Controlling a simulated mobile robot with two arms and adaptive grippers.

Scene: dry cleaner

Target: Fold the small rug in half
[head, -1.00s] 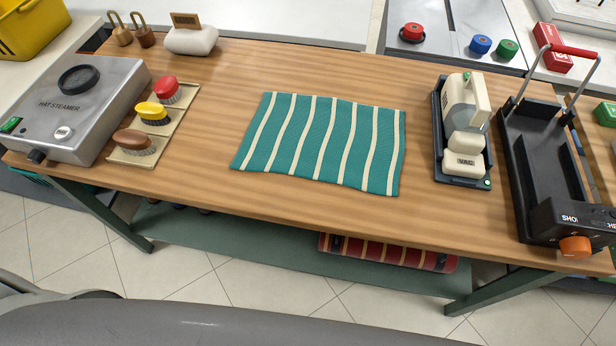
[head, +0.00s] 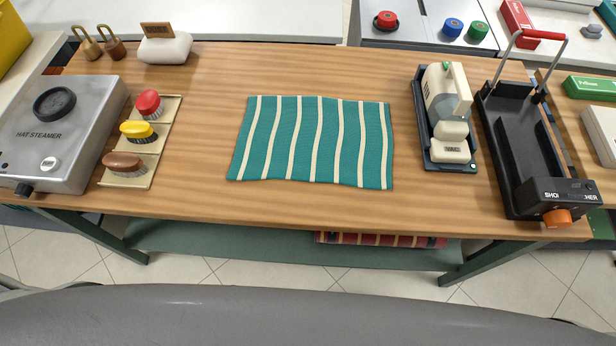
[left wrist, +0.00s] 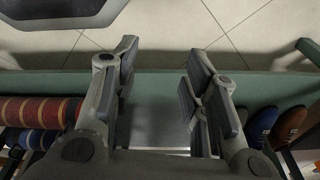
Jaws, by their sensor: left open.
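The small rug (head: 312,142) is teal with cream stripes. It lies flat and unfolded on the middle of the wooden table, its edges slightly wavy. My left gripper (left wrist: 160,95) shows only in the left wrist view, with its two fingers spread apart and nothing between them. It is away from the small rug, with the green lower shelf and tiled floor behind it. My right gripper is in neither view.
The wooden table (head: 200,200) holds a hat steamer (head: 90,130) and a brush tray (head: 133,178) at left. A small vacuum (head: 447,115) and a black shoe machine (head: 520,150) stand at right. Bare wood surrounds the rug. A rolled striped rug (head: 380,239) lies on the lower shelf (head: 200,240).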

